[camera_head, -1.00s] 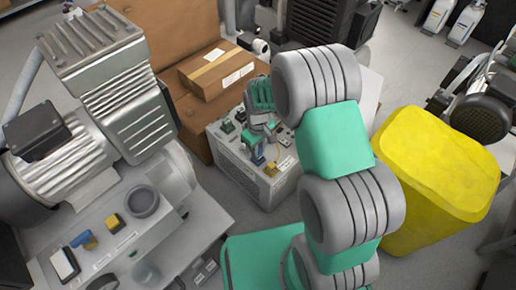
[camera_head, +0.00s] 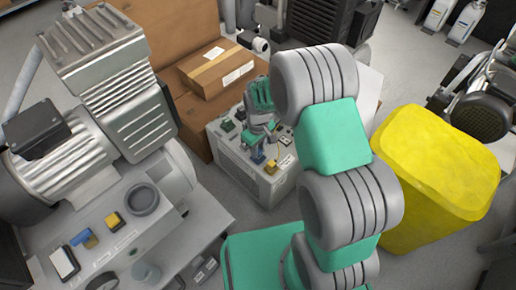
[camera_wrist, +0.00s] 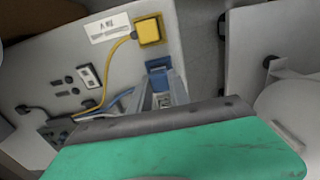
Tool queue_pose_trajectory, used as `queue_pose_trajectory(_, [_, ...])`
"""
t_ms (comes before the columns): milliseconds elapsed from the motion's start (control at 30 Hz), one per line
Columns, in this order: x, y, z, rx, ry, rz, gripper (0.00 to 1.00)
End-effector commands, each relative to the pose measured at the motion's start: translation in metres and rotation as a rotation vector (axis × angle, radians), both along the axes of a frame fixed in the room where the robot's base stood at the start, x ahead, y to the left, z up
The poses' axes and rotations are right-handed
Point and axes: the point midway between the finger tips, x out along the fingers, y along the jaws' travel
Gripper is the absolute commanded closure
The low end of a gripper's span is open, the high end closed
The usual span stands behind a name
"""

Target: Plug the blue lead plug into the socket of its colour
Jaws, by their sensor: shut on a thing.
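My gripper (camera_wrist: 166,93) reaches down over the top panel of a light grey box (camera_head: 243,176) in the head view. It is shut on the blue plug (camera_wrist: 158,66), which shows just beyond the fingers in the wrist view. The blue plug also shows as a small blue patch (camera_head: 258,157) in the head view. A blue lead (camera_wrist: 112,104) runs left from beneath the fingers. The fingers and plug hide what lies below them, so I cannot tell whether the plug is in a socket.
A yellow plug (camera_wrist: 149,31) with a yellow lead sits close to the blue plug on the panel. A cardboard box (camera_head: 215,70) stands behind, a yellow bin (camera_head: 435,175) to the right, and a compressor (camera_head: 80,150) at left.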

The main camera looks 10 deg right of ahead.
Motion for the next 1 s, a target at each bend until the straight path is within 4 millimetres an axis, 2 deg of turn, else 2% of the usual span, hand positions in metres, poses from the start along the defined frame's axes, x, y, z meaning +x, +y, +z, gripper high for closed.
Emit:
queue_pose_trajectory(733, [0.0001,0.0001,-0.0077,0.000,0.000,0.000,1.00])
queue_pose_trajectory(767, [0.0002,0.0000,-0.0076,0.000,0.000,0.000,0.76])
queue_pose_trajectory(1000, [0.0001,0.0000,-0.0075,0.000,0.000,0.000,0.56])
